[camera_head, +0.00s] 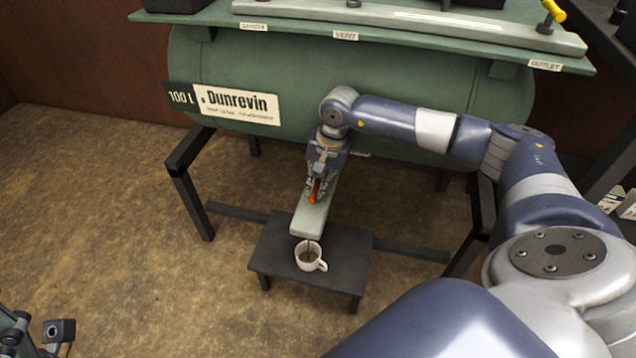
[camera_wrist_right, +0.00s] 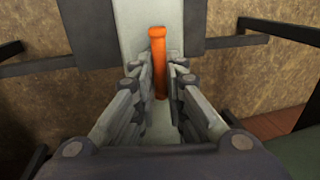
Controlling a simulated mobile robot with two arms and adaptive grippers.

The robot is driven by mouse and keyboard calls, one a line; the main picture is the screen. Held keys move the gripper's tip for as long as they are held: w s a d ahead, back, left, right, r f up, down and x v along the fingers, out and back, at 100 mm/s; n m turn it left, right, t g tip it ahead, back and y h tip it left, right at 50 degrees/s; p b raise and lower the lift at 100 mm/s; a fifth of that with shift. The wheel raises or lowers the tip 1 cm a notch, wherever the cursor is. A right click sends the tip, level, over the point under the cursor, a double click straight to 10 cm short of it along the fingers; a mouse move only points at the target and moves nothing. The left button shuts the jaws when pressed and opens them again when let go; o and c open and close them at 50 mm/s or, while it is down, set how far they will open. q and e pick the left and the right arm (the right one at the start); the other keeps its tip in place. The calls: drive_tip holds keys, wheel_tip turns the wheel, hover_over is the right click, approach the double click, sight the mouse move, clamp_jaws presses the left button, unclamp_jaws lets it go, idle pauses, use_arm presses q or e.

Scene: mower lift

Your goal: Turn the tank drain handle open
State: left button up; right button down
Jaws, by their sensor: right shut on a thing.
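The orange drain handle (camera_head: 315,190) sits on top of a pale grey-green drain arm (camera_head: 311,216) that juts out from under the green tank (camera_head: 350,75). My right gripper (camera_head: 319,194) reaches down over it and is shut on the handle. In the right wrist view the handle (camera_wrist_right: 159,60) stands between the two fingers of the right gripper (camera_wrist_right: 160,85), lying along the drain arm. A white mug (camera_head: 308,257) with brown liquid stands below the drain arm's front end; a thin dark stream shows above it.
The mug stands on a low dark stool (camera_head: 345,270) under the drain arm. Dark frame legs (camera_head: 190,185) hold the tank on both sides. A shelf with labels (camera_head: 400,30) runs above the tank. The brown floor (camera_head: 130,260) to the left is clear.

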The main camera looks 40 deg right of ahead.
drive_tip(key=shift+w+r, duration=0.15)
drive_tip(key=c, duration=1.7)
unclamp_jaws()
drive_tip(key=shift+a, duration=0.1)
drive_tip(key=r, duration=0.4)
drive_tip(key=s+d+r, duration=0.1)
drive_tip(key=r, duration=0.2)
drive_tip(key=shift+s+r, duration=0.1)
